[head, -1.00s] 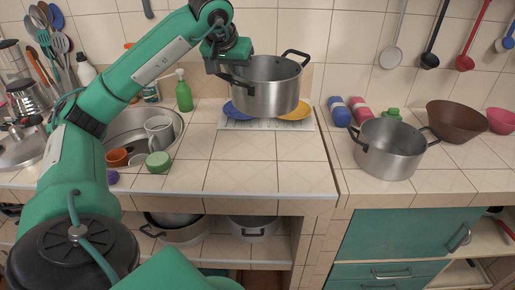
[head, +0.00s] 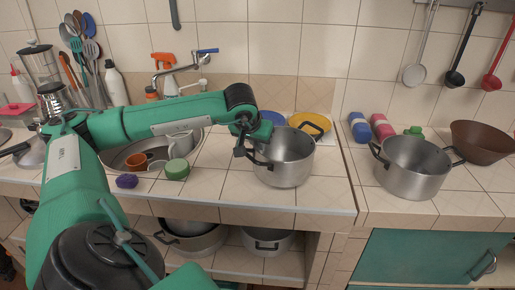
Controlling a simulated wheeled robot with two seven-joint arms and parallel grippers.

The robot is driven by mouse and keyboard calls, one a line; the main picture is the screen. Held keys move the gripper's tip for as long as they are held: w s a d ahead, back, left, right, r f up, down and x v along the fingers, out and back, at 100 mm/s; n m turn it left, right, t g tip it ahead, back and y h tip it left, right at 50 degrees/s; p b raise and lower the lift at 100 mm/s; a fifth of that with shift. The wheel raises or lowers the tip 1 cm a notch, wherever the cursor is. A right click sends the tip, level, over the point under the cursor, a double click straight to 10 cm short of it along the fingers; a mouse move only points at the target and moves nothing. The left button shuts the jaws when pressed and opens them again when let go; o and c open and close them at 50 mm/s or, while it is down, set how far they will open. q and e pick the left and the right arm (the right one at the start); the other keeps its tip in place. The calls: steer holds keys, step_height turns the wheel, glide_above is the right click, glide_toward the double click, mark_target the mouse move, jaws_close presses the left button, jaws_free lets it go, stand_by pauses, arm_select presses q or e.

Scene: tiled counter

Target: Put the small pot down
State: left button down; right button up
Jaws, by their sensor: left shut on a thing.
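The small pot (head: 285,165) is a steel pot with black handles, upright at the front middle of the tiled counter (head: 225,190). Its base looks to be on or just above the tiles; I cannot tell whether it touches. My left gripper (head: 255,158) is at the pot's left side, shut on its left handle. The fingertips are partly hidden by the wrist. My right gripper is not in view.
A similar steel pot (head: 412,170) stands to the right. A green sponge-like item (head: 177,169) and the sink (head: 130,151) are left. Counter between the two pots is clear.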

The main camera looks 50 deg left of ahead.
arm_select(q)
steer(key=shift+f, duration=0.9)
steer(key=c, duration=1.5)
jaws_free()
steer(key=shift+c, duration=0.2)
steer(key=v, duration=1.2)
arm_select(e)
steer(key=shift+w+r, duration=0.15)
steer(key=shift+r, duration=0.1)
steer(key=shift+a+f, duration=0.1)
